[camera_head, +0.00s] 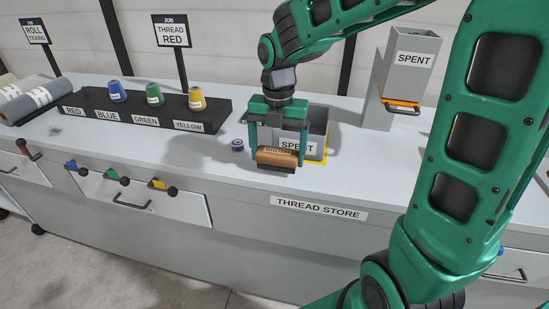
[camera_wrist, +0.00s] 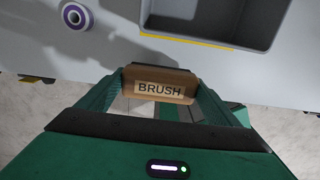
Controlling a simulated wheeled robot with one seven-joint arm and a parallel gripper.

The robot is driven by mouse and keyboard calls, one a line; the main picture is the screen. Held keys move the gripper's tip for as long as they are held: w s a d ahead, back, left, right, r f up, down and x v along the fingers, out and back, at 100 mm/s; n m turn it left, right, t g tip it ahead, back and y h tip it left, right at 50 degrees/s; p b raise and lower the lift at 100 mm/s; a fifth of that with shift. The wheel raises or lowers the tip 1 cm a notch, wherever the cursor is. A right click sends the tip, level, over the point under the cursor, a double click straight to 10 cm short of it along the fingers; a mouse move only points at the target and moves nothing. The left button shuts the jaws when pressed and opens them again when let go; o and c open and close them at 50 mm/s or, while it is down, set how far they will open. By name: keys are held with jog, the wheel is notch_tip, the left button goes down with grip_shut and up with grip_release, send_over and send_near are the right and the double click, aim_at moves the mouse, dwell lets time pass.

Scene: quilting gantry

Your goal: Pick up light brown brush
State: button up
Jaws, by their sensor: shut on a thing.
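The light brown brush (camera_head: 278,157) has a "BRUSH" label and dark bristles below. My gripper (camera_head: 276,156) is shut on it, with a green finger at each end of the brush. In the head view the brush is at the front of the counter, in front of the grey "SPENT" bin, and partly covers that bin's label. In the wrist view the brush (camera_wrist: 159,84) sits between the two fingertips, label toward the camera. Whether its bristles touch the counter or hang just clear of it, I cannot tell.
The grey "SPENT" bin (camera_head: 315,137) stands right behind the brush. A purple spool (camera_head: 238,145) lies to its left. A black rack (camera_head: 145,110) holds blue, green and yellow spools. A taller "SPENT" chute (camera_head: 405,85) stands at the right. The counter's front edge is close.

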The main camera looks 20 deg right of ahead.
notch_tip(320, 180, up, 2)
jog(key=shift+r, duration=0.1)
jog(key=s+a+r, duration=0.4)
jog(key=s+r, duration=0.2)
jog(key=s, duration=0.4)
jog(key=shift+s+a+r, duration=0.35)
jog(key=shift+o, duration=0.9)
jog(key=shift+f, duration=0.1)
